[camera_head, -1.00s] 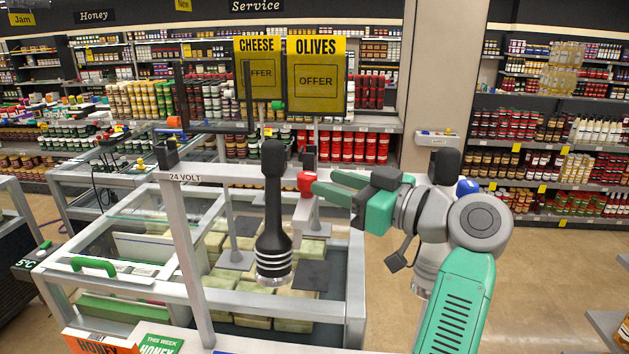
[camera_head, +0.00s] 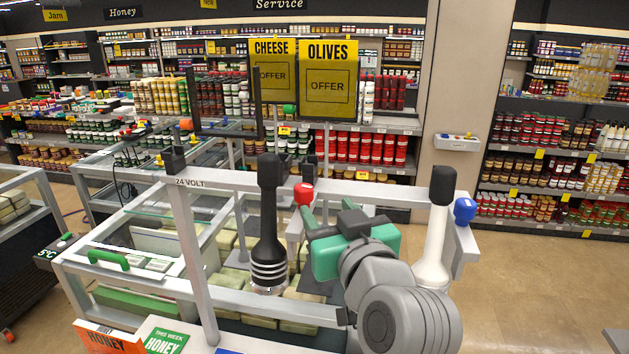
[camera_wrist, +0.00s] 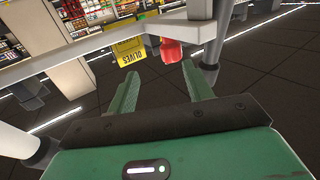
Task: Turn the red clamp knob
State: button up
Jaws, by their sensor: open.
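A black-topped cylinder (camera_head: 268,225) stands left of the knob. A white post with a black cap (camera_head: 437,230) and a blue knob (camera_head: 465,210) are at the rail's right end. Yellow OLIVES (camera_head: 328,80) and CHEESE signs rise behind. Glass cases are below left.

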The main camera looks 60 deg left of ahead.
aim_at(309, 195)
jog(key=a, duration=0.4)
jog(key=a+p, duration=0.1)
jog(key=a, duration=0.3)
jog(key=shift+s+a+r, duration=0.1)
jog(key=shift+s+a, duration=0.05)
jog(key=shift+s, duration=0.05)
jog(key=shift+c, duration=0.4)
jog(key=c, duration=0.9)
jog(key=shift+f+n+g+b, duration=0.3)
jog(key=shift+n+g+b, duration=0.15)
jog(key=shift+g, duration=0.25)
jog(key=n+g+b, duration=0.1)
jog(key=g, duration=0.1)
jog(key=shift+n+g+b, duration=0.25)
jog(key=shift+g+b, duration=0.05)
jog(key=shift+b, duration=0.05)
jog(key=shift+r+n+g, duration=0.25)
jog(key=shift+n+g, duration=0.05)
jog(key=shift+g, duration=0.1)
jog(key=o, duration=1)
